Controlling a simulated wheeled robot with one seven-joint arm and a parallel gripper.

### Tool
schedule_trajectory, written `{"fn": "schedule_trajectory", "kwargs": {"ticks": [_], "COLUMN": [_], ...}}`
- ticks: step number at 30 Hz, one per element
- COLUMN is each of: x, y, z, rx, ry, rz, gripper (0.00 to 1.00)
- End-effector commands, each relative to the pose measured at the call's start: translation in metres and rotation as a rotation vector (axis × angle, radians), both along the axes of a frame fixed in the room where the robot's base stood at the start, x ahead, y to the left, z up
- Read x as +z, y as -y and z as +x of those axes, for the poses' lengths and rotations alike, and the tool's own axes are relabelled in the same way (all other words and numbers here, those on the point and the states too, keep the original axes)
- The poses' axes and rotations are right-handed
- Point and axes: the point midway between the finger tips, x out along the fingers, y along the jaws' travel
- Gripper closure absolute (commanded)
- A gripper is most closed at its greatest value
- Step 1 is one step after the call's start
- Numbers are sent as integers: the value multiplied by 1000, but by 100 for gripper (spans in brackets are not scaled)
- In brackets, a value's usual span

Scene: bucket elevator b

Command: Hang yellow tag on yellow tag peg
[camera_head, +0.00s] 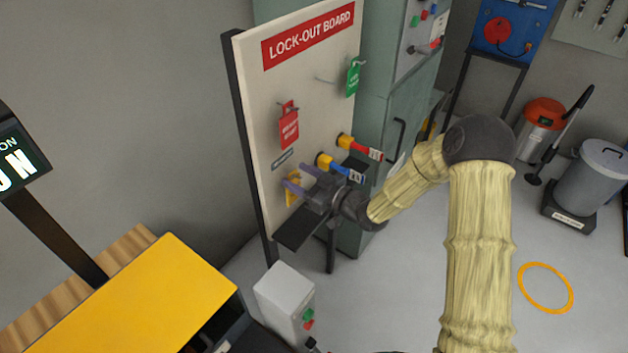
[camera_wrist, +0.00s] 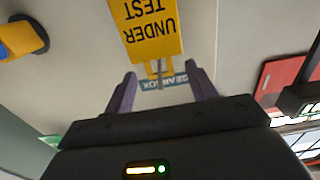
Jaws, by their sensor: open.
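The yellow tag (camera_head: 293,190) reads "UNDER TEST" and is at the lower left of the lock-out board (camera_head: 318,110). In the wrist view the tag (camera_wrist: 150,32) appears upside down, flat near the board. A thin grey peg (camera_wrist: 160,74) shows at the tag's top end, below the "GEARBOX" label (camera_wrist: 164,84). The tag appears to hang on this peg, though the exact contact at its hole is too small to tell. My gripper (camera_head: 297,177) is open, its purple fingers on either side of the peg and the tag's top end. It also shows in the wrist view (camera_wrist: 161,72).
A red tag (camera_head: 289,126) and a green tag (camera_head: 352,78) hang higher on the board. Two yellow-ended handles, one red (camera_head: 362,148) and one blue (camera_head: 340,168), stick out close to my gripper. A grey control box (camera_head: 285,295) stands below.

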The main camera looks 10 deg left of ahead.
Motion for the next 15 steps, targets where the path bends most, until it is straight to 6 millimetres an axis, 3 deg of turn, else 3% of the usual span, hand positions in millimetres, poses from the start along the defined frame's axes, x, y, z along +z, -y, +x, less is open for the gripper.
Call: {"fn": "schedule_trajectory", "kwargs": {"ticks": [11, 12, 15], "x": [0, 0, 0], "y": [-9, -9, -9], "z": [3, 3, 3], "rx": [0, 0, 0], "ry": [-1, -1, -1], "rz": [0, 0, 0], "gripper": [44, 46, 65]}}
